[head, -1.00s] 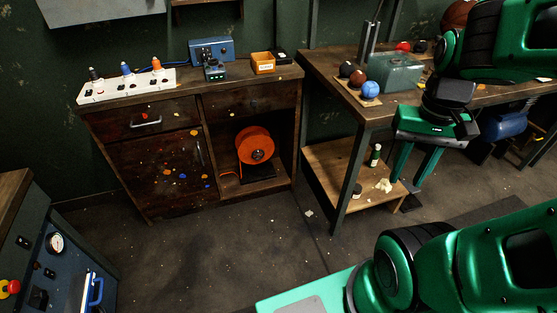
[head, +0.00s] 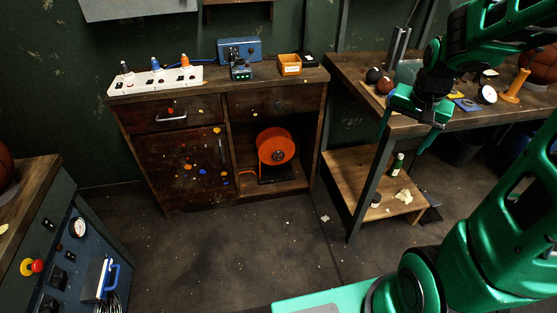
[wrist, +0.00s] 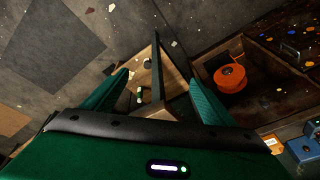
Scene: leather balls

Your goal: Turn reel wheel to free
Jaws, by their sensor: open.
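The orange reel wheel (head: 276,147) stands in the open lower right bay of the dark wooden cabinet (head: 170,145), with an orange hose at its left side. It also shows in the wrist view (wrist: 229,78), to the right of my fingers. My green gripper (head: 402,146) is in front of the workbench at the right, apart from the reel and well to its right. In the wrist view my gripper (wrist: 160,90) has its two fingers spread with nothing held between them. The details of the wheel's hub are too small to tell.
The workbench (head: 370,85) with balls, a gauge and other items stands at the right, with a lower shelf (head: 350,185). A power strip (head: 155,80) and an orange box (head: 289,65) lie on the cabinet. A blue control console (head: 70,240) is at lower left.

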